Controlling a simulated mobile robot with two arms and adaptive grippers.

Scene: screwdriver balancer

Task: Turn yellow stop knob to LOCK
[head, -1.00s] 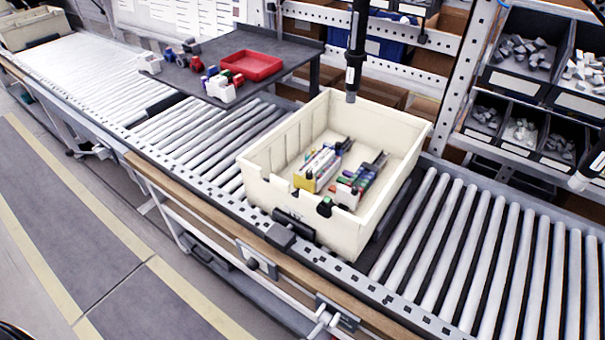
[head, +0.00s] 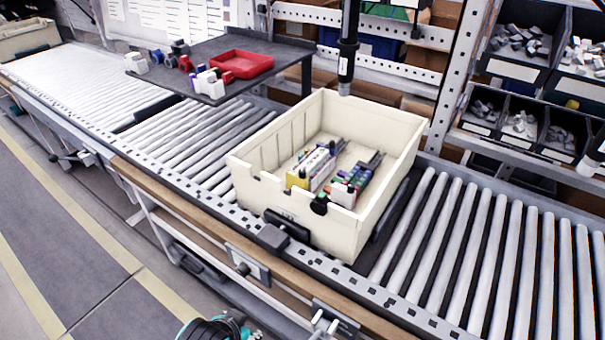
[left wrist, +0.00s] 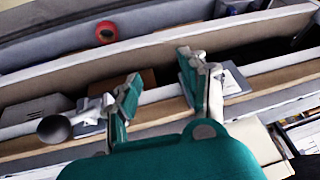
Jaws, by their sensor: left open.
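No yellow stop knob can be made out in either view. A dark tool (head: 347,60) with a pale tip hangs upright over the back of the cream tote; what it hangs from is out of the picture. My left arm's teal and black end (head: 215,328) just shows at the bottom edge of the head view, in front of the conveyor. In the left wrist view my left gripper (left wrist: 158,78) is open and empty, its two teal-padded fingers spread above the wooden rail. A dark round knob (left wrist: 54,129) on a grey plate is left of the fingers. My right gripper is not seen.
The cream tote (head: 245,195) with coloured parts inside stands on the roller conveyor (head: 455,255). A dark shelf (head: 215,52) with a red tray (head: 242,64) is behind left. Rollers right of the tote are clear.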

